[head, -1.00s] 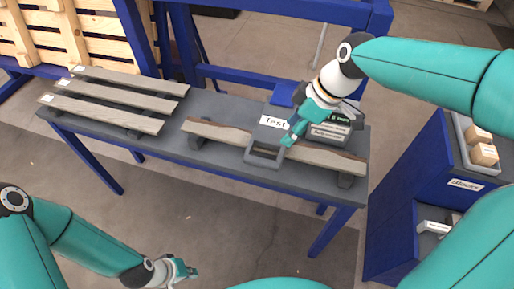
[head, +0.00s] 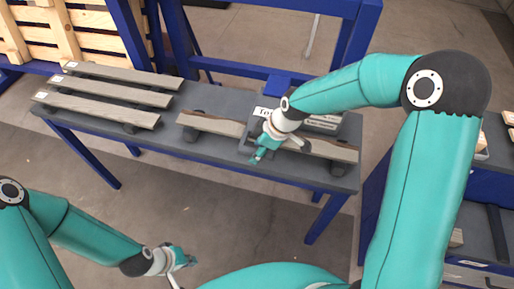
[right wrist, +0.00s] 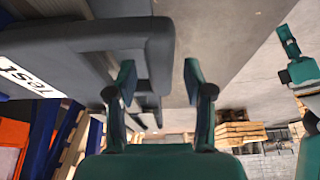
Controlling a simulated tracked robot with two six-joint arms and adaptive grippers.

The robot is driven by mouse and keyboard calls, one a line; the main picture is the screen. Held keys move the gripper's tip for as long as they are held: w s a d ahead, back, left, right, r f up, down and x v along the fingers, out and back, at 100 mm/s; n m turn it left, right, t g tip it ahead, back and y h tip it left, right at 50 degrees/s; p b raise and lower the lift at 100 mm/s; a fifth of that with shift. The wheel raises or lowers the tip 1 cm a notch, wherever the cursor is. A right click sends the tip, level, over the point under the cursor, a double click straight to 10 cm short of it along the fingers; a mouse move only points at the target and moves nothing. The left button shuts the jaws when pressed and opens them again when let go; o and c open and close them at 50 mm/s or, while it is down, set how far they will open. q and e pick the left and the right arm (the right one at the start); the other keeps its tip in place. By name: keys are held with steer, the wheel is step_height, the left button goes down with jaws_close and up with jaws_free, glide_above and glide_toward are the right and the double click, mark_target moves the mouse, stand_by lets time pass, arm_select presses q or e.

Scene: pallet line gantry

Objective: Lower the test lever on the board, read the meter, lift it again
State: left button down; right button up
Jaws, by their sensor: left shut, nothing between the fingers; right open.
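The grey tester with a white "Test" label sits over a weathered board (head: 212,124) on the bench; its label also shows in the right wrist view (right wrist: 32,76). The grey loop-shaped test lever (right wrist: 160,55) reaches towards my right gripper (right wrist: 162,88). In the head view my right gripper (head: 258,157) is at the tester's front edge, covering much of the lever. It is open, with the lever's end bar between or just beyond its fingers; contact is unclear. The meter face is mostly hidden behind my right arm. My left gripper (head: 188,262) is shut and empty, low in front of the bench.
Several boards (head: 105,98) lie on the left of the grey bench (head: 190,155). A blue frame (head: 245,78) stands behind the bench. A blue cabinet stands at the right, partly hidden by my right arm. The floor before the bench is clear.

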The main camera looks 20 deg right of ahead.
steer(key=shift+w+a+f, duration=0.1)
steer(key=shift+f, duration=0.2)
jaws_close()
